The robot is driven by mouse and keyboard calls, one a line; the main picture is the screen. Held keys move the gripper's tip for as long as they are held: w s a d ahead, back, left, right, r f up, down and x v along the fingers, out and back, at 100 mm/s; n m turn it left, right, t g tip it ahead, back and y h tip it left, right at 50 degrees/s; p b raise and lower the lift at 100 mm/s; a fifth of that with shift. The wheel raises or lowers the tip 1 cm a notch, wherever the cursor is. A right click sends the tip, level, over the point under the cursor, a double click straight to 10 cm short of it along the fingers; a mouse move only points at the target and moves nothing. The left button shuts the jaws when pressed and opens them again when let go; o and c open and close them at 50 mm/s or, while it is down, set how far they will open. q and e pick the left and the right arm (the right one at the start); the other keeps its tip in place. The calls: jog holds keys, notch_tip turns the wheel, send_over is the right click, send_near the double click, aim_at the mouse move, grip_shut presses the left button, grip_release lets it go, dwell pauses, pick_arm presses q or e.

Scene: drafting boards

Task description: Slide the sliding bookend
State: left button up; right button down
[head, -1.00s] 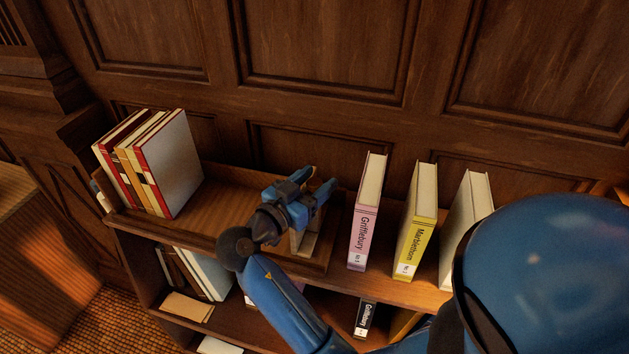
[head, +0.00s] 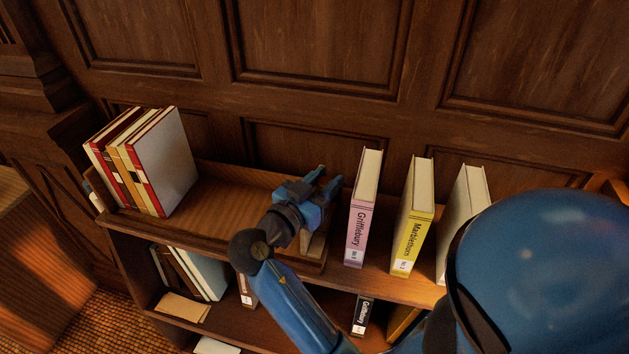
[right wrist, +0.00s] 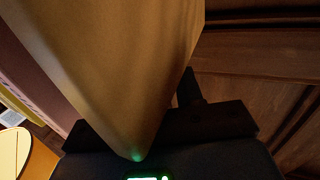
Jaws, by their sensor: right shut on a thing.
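The sliding bookend (head: 313,244) is a light wooden upright standing in the right end of a long wooden trough (head: 225,212) on top of the bookcase. It is mostly hidden under my right gripper (head: 327,180) in the head view. In the right wrist view, a broad tan panel, the bookend (right wrist: 125,60), stands between the jaws and fills much of the picture. My right gripper is shut on it. My left gripper is not in view.
Several upright books (head: 165,160) stand at the trough's left end, with bare trough between them and the bookend. Right of the trough stand a pink book (head: 357,230), a yellow book (head: 413,235) and a pale book (head: 460,215). A panelled wall (head: 315,45) rises behind.

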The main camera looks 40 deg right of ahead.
jog(key=shift+r, duration=0.15)
jog(key=c, duration=1.1)
grip_release()
jog(key=shift+s, duration=0.1)
jog(key=shift+o, duration=1.3)
jog(key=shift+d, duration=0.15)
jog(key=shift+s, duration=0.2)
jog(key=shift+w, duration=0.1)
jog(key=shift+a, duration=0.65)
jog(key=v, duration=0.3)
jog(key=b+v, duration=0.1)
jog(key=v, duration=0.2)
jog(key=b+v, duration=0.1)
jog(key=v, duration=0.2)
jog(key=shift+s+a, duration=0.15)
jog(key=shift+s, duration=0.2)
